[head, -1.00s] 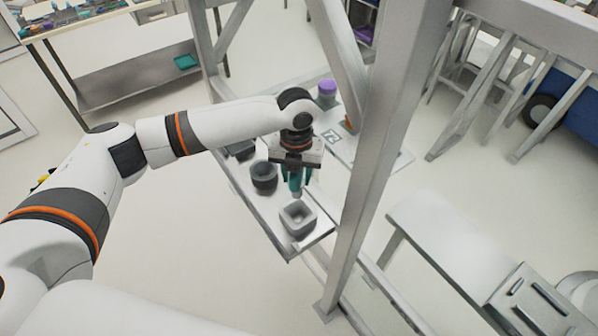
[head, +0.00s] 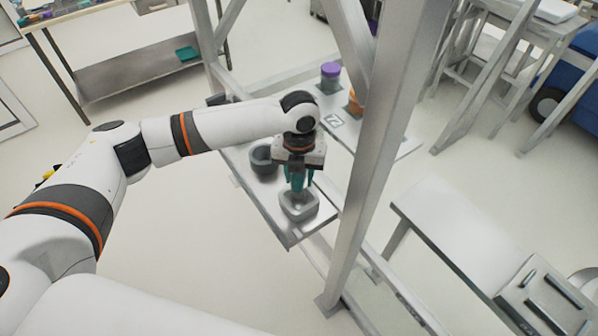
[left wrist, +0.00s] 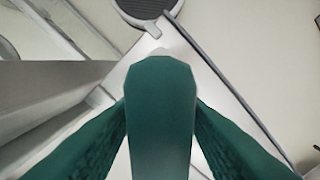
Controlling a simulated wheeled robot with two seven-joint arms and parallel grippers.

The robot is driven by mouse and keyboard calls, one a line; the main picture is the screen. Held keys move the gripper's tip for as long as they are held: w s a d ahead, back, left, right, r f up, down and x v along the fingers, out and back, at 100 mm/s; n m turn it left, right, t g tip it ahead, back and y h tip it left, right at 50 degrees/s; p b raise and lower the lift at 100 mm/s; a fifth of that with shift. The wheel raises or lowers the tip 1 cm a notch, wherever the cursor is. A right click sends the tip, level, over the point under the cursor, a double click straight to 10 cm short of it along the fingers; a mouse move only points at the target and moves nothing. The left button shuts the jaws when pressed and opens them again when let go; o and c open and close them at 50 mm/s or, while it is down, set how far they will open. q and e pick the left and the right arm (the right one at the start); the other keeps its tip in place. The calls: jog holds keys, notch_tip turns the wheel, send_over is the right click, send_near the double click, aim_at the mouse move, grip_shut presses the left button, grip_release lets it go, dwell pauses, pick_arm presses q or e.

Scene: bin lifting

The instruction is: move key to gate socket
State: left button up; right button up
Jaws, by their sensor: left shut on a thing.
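My left gripper (head: 298,178) is shut on a teal key, held pointing down at the square grey socket. The key (left wrist: 160,115) fills the middle of the left wrist view, between my dark teal fingers. The square grey socket (head: 299,209) stands at the near end of a narrow light shelf (head: 248,188). The key's lower end is at or just over the socket's opening; I cannot tell whether it is inside. The key hides the square socket in the left wrist view. My right gripper is not in view.
A round dark grey socket (head: 264,161) stands left of my gripper on the shelf. A grey metal post (head: 375,160) rises close on the right. A purple-lidded jar (head: 330,79) and an orange item (head: 355,103) stand behind. A light bench (head: 440,225) is at right.

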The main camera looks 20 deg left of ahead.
pick_arm(q)
jog(key=shift+a, duration=0.1)
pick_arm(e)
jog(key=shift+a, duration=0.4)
pick_arm(q)
jog(key=shift+f, duration=0.3)
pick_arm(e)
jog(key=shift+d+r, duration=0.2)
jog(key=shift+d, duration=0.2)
pick_arm(q)
jog(key=shift+f, duration=0.75)
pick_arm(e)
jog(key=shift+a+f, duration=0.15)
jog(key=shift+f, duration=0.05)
pick_arm(q)
jog(key=shift+f+b, duration=0.65)
jog(key=shift+f, duration=0.65)
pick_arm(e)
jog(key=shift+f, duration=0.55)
pick_arm(q)
jog(key=o, duration=1.8)
jog(key=shift+c, duration=0.2)
